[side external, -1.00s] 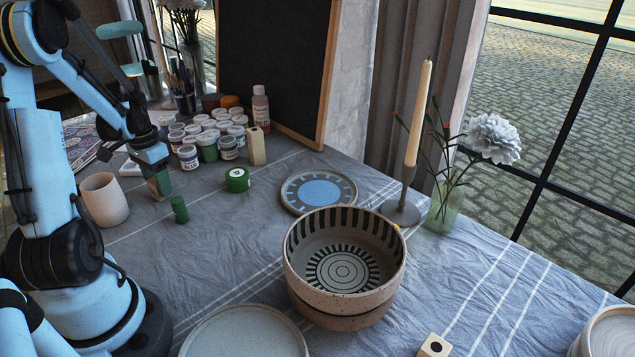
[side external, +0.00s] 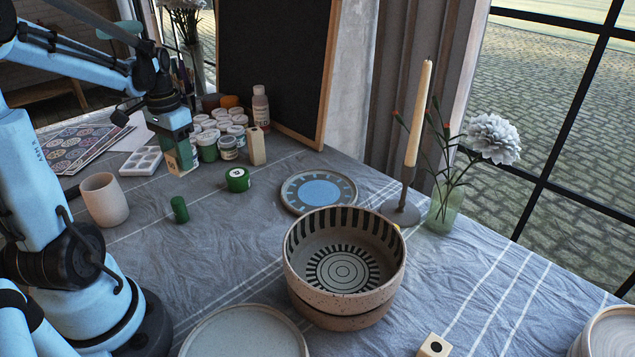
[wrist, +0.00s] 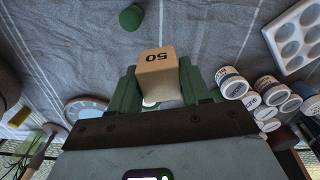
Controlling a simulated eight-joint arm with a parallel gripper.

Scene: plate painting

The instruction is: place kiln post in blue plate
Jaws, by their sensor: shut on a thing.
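The blue plate (side external: 320,189) lies flat on the cloth behind the big bowl, with a pale blue centre and a grey rim. Part of it shows in the wrist view (wrist: 88,106). My gripper (side external: 181,166) is beside the paint jars, left of the plate and apart from it. Its green fingers are shut on a tan kiln post marked 50, which shows clearly between them in the wrist view (wrist: 160,72). In the side view the fingers mostly hide the post.
Several paint jars (side external: 208,147) and another tan block (side external: 257,146) stand right of my gripper. A green paint pot (side external: 237,180), a green cylinder (side external: 180,210) and a large striped bowl (side external: 343,268) stand nearby. A candle holder (side external: 402,212) is right of the plate.

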